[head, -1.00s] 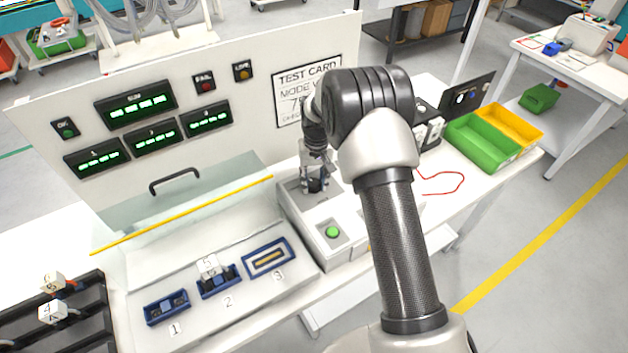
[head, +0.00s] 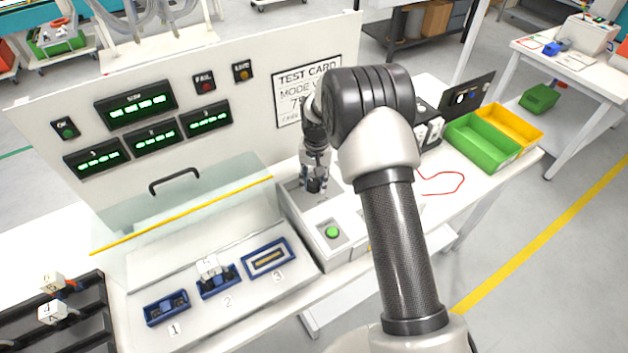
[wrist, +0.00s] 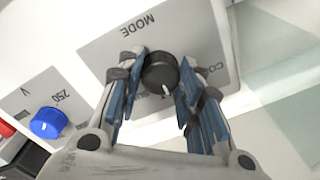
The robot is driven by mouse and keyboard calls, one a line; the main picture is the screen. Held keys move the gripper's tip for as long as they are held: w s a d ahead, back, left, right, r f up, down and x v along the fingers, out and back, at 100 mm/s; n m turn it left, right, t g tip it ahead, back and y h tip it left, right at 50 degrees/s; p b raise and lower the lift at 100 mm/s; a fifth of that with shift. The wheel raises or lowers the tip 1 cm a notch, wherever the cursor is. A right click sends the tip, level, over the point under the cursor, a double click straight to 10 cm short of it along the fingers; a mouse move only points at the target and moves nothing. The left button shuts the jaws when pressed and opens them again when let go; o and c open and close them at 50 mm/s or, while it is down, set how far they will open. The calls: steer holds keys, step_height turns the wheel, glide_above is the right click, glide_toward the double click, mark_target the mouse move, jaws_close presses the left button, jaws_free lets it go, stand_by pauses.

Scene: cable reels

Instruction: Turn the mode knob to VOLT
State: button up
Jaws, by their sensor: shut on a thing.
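The mode knob (wrist: 160,74) is a black round knob with a white pointer line, on a grey plate (wrist: 110,50) marked MODE in the wrist view. The pointer is toward the lower part of that view. My gripper (wrist: 159,82) is shut on the knob, one blue-padded finger on each side. Some lettering beside the knob is covered by the fingers, so I cannot read which setting it points at. In the head view my gripper (head: 314,186) reaches down onto the white control box (head: 300,215), and the knob is mostly hidden.
A blue knob (wrist: 47,122) marked 250 and V sits beside the mode plate. A green button (head: 332,232) is on the box's front. A clear tilted cover (head: 180,210) stands left of the gripper. A test card (head: 305,90) is on the panel behind.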

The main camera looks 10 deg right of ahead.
mark_target(316, 183)
steer(key=o, duration=1.1)
steer(key=shift+c, duration=0.2)
steer(key=shift+r, duration=0.1)
step_height(316, 183, up, 12)
steer(key=shift+d, duration=0.25)
